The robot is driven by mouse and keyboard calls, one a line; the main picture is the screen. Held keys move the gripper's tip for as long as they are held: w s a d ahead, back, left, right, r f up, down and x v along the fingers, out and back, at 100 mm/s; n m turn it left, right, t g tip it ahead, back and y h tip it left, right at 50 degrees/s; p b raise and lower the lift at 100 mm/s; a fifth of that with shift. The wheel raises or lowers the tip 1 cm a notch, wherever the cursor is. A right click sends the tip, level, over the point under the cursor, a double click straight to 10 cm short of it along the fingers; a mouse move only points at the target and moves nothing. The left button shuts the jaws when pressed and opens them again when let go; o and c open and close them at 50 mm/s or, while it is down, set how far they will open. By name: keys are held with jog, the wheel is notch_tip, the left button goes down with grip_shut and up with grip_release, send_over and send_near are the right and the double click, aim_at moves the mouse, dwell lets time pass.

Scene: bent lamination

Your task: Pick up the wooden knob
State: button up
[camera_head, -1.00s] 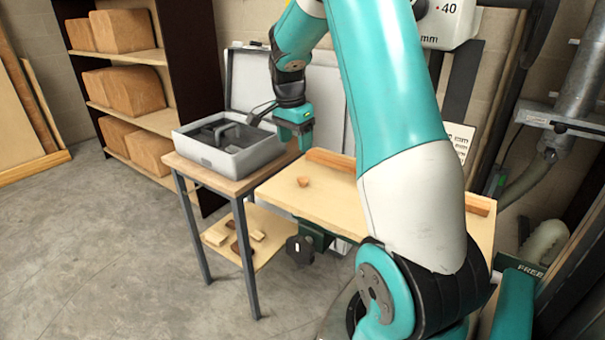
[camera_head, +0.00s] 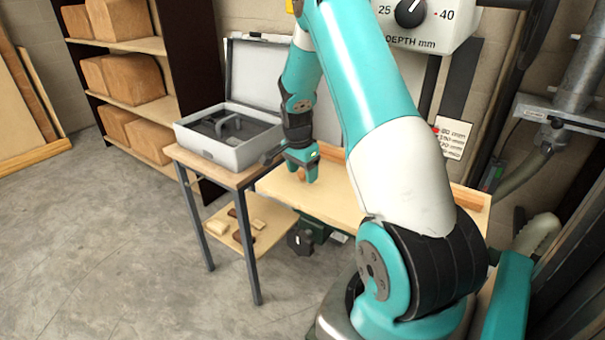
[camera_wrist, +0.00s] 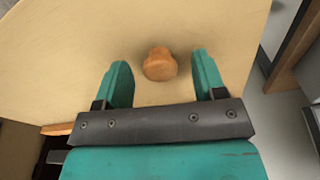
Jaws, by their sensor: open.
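The wooden knob (camera_wrist: 160,64) is a small, round, orange-brown piece on the pale wooden work surface (camera_wrist: 60,60). In the wrist view it lies between and slightly beyond the tips of my open gripper (camera_wrist: 162,72), and neither finger appears to touch it. In the head view my gripper (camera_head: 303,168) points down over the left part of the surface (camera_head: 340,200). The knob (camera_head: 301,175) shows there only as a small patch, mostly hidden by the fingers.
An open grey case (camera_head: 225,150) with dark foam stands on a small table (camera_head: 235,180) left of the work surface. A wooden fence (camera_head: 470,197) runs along the surface's back edge. Shelves (camera_head: 150,90) with wooden blocks stand at the far left.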

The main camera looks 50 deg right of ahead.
jog(key=c, duration=1)
